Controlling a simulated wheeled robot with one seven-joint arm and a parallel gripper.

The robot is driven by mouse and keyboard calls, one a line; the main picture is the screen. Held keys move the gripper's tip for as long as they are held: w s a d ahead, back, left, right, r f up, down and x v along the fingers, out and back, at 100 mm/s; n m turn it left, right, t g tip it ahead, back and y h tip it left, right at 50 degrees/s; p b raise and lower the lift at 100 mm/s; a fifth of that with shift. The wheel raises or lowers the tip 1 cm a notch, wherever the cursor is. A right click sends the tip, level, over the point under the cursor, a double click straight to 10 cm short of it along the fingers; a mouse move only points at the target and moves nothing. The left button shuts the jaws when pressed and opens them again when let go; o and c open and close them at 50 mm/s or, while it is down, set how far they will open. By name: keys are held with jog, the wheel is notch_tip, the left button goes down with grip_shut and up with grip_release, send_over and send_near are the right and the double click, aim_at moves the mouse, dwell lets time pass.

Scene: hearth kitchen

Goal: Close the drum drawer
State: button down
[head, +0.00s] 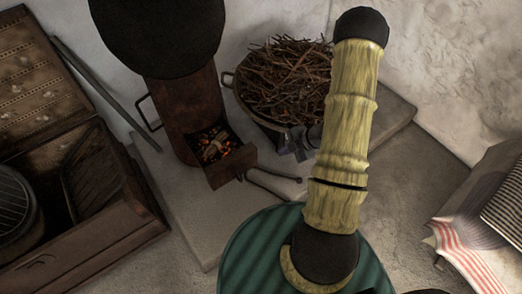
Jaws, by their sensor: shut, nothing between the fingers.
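The drum (187,110) is a rusty brown upright cylinder on a pale stone slab. Its drawer (232,166) sticks out at the base toward the lower right, open, with glowing embers (212,145) showing in and behind it. My gripper (292,146) is small and dark in this view, to the right of the drawer and apart from it. It is shut and empty. Part of it and the forearm behind it are hidden by my pale yellow arm link.
A round basket of twigs (287,80) stands behind my gripper. An open wooden chest (90,240) stands at left, and striped cloth (468,262) lies at right.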

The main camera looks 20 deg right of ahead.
jog(key=b, duration=0.5)
send_near(253, 155)
jog(key=x, duration=0.4)
jog(key=shift+w+a+f, duration=0.1)
jog(key=shift+f, duration=0.1)
